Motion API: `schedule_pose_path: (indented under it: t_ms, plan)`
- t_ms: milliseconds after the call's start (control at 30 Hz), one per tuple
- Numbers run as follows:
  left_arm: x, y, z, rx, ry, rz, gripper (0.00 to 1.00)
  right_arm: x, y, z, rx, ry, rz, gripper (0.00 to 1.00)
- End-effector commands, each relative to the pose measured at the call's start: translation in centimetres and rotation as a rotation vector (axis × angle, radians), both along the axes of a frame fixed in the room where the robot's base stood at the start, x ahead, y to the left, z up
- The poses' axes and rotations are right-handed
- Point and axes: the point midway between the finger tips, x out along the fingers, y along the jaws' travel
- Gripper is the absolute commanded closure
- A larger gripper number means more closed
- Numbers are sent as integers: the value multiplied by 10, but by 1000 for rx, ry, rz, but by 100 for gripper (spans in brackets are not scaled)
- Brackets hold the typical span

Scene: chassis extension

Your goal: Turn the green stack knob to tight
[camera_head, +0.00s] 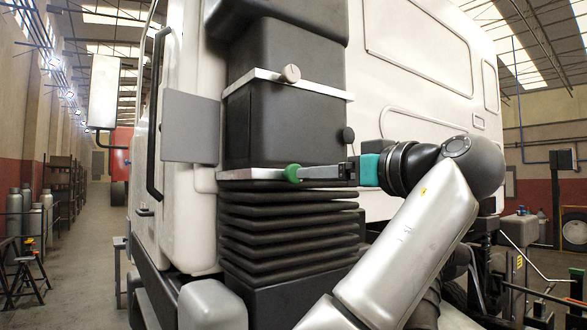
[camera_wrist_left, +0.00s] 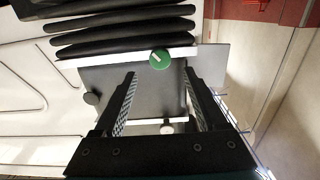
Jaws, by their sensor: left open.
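The green knob (camera_head: 292,173) sits on the front of the black stack (camera_head: 275,125), at the pale band just above the ribbed bellows. In the left wrist view the green knob (camera_wrist_left: 160,60) is a round disc with a slanted white line on its face. My left gripper (camera_head: 306,172) reaches in from the right, level with the knob, its tips close to it. In the left wrist view my left gripper (camera_wrist_left: 158,74) is open and empty, with the knob between and just beyond the fingertips. Contact cannot be told. My right gripper is not in view.
A light knob (camera_head: 290,73) sits on the upper band and a black knob (camera_head: 348,135) at the stack's right side. A grey plate (camera_head: 190,127) sticks out left of the stack. The white truck cab (camera_head: 420,60) stands behind. The aisle at left is open.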

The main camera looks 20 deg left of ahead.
Motion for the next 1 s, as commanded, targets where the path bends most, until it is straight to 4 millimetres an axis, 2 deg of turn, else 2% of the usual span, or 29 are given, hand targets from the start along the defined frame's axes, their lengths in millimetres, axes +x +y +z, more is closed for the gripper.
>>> schedule_pose_path:
  t_ms: [33, 200, 400, 600, 867, 1000]
  plan:
    - [8, 11, 3, 0, 1, 4, 26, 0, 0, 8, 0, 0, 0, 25]
    - [29, 39, 3, 1, 2, 4, 26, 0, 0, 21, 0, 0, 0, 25]
    - [48, 62, 2, 1, 2, 2, 26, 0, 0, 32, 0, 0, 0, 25]
    - [56, 71, 0, 0, 0, 0, 26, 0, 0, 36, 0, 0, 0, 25]
    - [56, 72, 0, 0, 0, 0, 26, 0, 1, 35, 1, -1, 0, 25]
    - [56, 72, 0, 0, 0, 0, 41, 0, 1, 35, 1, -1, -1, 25]
